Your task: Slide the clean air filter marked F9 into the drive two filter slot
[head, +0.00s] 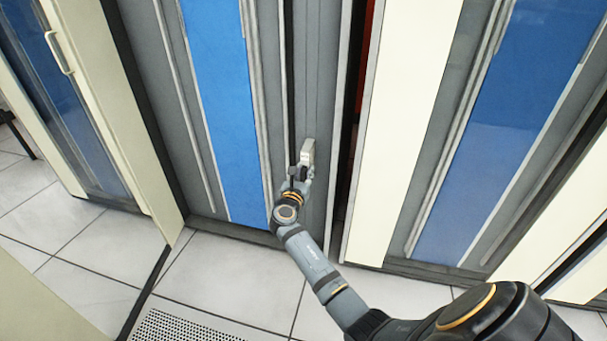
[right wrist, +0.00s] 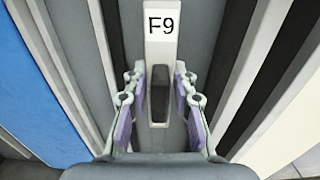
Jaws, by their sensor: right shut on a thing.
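The air filter (right wrist: 160,50) is a pale narrow block marked F9 in black, with a dark recess below the mark. In the right wrist view it stands between the purple-padded fingers of my right gripper (right wrist: 160,100), which is shut on its lower part. In the head view the filter (head: 308,152) shows small and pale at the tip of my right arm, in front of a grey cabinet front. My right gripper (head: 300,174) hides part of it there. I cannot make out the drive two filter slot. My left gripper is not in view.
Tall cabinets with blue panels (head: 222,90) and grey frames stand ahead. A cream panel (head: 408,110) is right of a dark gap (head: 350,120). Another cabinet with a handle (head: 59,52) is at the left. Pale floor tiles (head: 65,215) and a perforated tile (head: 180,327) lie below.

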